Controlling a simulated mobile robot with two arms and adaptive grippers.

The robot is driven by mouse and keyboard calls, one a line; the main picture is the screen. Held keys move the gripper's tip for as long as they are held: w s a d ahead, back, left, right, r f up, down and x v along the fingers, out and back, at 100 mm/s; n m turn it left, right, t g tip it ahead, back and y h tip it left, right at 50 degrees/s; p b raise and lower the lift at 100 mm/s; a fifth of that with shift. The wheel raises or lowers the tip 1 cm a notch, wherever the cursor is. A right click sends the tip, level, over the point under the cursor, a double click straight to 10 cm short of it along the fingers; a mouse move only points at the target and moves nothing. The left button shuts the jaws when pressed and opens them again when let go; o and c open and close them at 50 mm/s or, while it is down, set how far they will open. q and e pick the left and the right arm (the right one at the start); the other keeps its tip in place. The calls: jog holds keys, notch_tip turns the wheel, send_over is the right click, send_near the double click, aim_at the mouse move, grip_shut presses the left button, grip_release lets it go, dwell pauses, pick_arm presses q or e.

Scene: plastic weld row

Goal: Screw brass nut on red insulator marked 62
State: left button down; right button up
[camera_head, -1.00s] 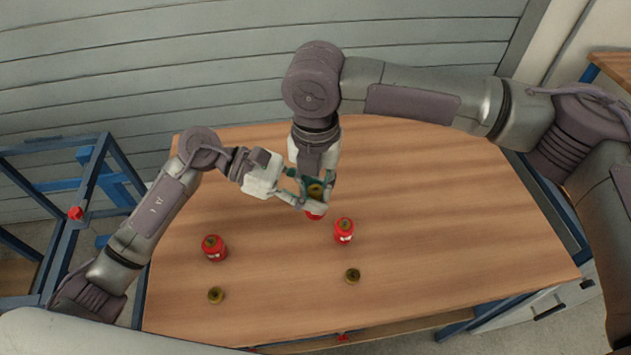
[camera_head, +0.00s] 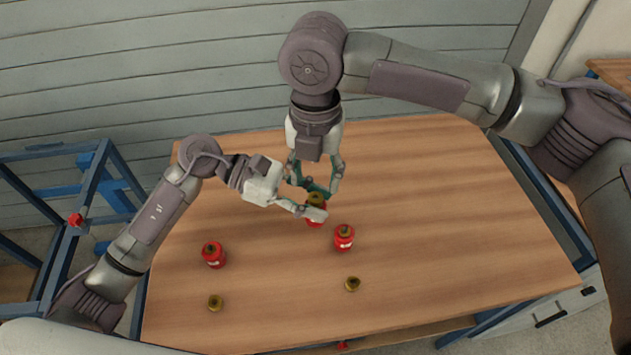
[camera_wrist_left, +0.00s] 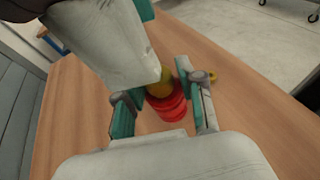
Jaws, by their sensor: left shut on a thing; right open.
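A red insulator (camera_head: 314,221) stands upright near the middle of the table, with a brass nut (camera_head: 316,198) at its top. The insulator (camera_wrist_left: 170,107) and nut (camera_wrist_left: 160,84) also show between my left fingers in the left wrist view. My left gripper (camera_head: 311,205) is shut on this insulator from the left, and its fingers hide part of it. My right gripper (camera_head: 318,183) is open just above the nut, with its fingers spread either side. The marking on the insulator cannot be read, and how far the nut is seated cannot be told.
A second red insulator (camera_head: 344,239) stands close to the right, and a third (camera_head: 214,256) stands to the left. Loose brass nuts lie at front centre (camera_head: 352,284) and front left (camera_head: 215,303). The table's right side (camera_head: 470,215) is clear.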

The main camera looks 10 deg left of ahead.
aim_at(315, 197)
jog(key=o, duration=0.6)
jog(key=shift+c, duration=0.2)
notch_tip(315, 197, up, 12)
dwell(0.3)
jog(key=shift+w, duration=0.1)
dwell(0.4)
